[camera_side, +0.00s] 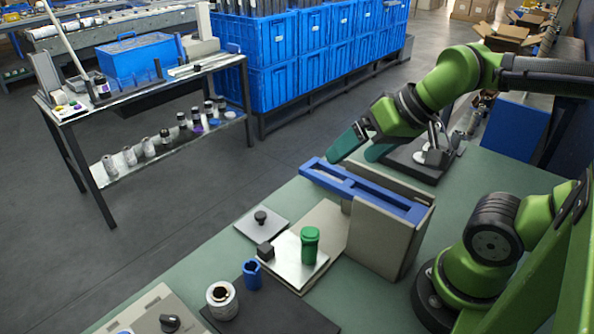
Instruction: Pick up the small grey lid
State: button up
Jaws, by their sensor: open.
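A small flat grey lid (250,228) with a black knob lies on the green table, near its left edge. My gripper (362,149) is open, with its two teal fingers apart and nothing visible between them. It is above the back of the blue-topped machine, up and to the right of the lid and well clear of it. The lid is in plain view.
A beige machine with a blue frame (375,195) stands between my gripper and the lid. Beside the lid are a black block (265,250), a green cylinder (309,246), a blue cup (252,274) and a grey roll (222,300). A control box (150,312) sits in front.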

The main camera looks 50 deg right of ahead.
jog(key=c, duration=0.6)
jog(key=shift+c, duration=0.2)
jog(key=n+g+h, duration=0.2)
jog(key=g, duration=0.4)
send_over(261, 214)
jog(key=f, duration=1.6)
jog(key=shift+s+f, duration=0.25)
jog(key=shift+s, duration=0.05)
jog(key=shift+w+f, duration=0.15)
jog(key=shift+f, duration=1.3)
jog(key=shift+w+f, duration=0.1)
jog(key=shift+f, duration=1.3)
